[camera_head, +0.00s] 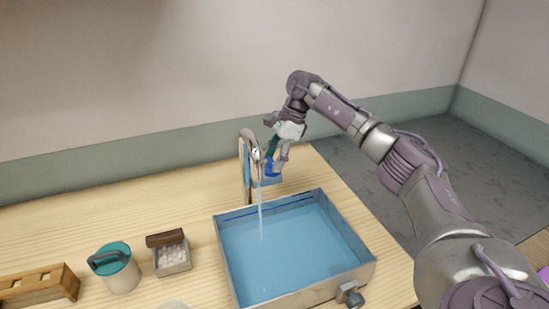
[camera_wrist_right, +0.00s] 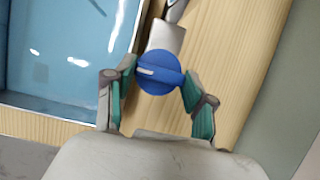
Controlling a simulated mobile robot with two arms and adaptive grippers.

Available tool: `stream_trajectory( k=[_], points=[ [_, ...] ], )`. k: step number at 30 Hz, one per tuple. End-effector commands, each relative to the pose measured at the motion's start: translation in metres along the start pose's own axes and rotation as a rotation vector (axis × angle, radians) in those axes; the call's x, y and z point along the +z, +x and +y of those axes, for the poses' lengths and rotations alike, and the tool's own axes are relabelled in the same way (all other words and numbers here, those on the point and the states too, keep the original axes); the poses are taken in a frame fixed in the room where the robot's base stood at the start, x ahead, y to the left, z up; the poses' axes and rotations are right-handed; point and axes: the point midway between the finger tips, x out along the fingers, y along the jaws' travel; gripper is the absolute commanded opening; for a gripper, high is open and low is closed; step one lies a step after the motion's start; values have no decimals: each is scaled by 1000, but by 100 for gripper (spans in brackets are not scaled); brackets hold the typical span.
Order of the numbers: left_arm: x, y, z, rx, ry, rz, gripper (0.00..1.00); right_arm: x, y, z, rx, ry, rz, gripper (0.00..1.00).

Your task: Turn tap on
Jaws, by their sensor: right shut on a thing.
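The tap (camera_head: 247,160) stands at the back edge of the basin, with a curved metal spout. A thin stream of water (camera_head: 261,205) falls from the spout into the blue basin (camera_head: 226,262). The tap's round blue knob (camera_wrist_right: 159,74) has a white mark and sits between my right gripper's fingers; it also shows in the head view (camera_head: 272,168). My right gripper (camera_wrist_right: 157,93) is shut on the knob, with its green-padded fingers on either side. My left gripper is not in view.
A white pot with a teal lid (camera_head: 118,250), a small box of white pieces (camera_head: 174,262) with a brown block, and a wooden rack (camera_head: 38,285) stand on the table left of the basin. A grey fitting (camera_head: 350,295) is at the basin's front right corner.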

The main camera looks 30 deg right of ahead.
Motion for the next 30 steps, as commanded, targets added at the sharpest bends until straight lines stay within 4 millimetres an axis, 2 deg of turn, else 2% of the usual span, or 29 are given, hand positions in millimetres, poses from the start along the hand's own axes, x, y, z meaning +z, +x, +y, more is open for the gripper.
stream_trajectory(
  k=[13, 14, 18, 26, 30],
  points=[
    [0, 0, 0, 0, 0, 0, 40, 0, -2, -1, -1, -12, 0, 20],
    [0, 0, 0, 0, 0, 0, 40, 0, -2, -1, -1, -12, 0, 58],
    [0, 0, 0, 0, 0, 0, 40, 0, -1, -1, 0, -11, 0, 80],
    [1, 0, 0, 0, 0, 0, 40, 0, -1, 0, 2, -10, 1, 80],
    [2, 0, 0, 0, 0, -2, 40, 0, -7, -1, 0, -9, 0, 80]
  ],
)
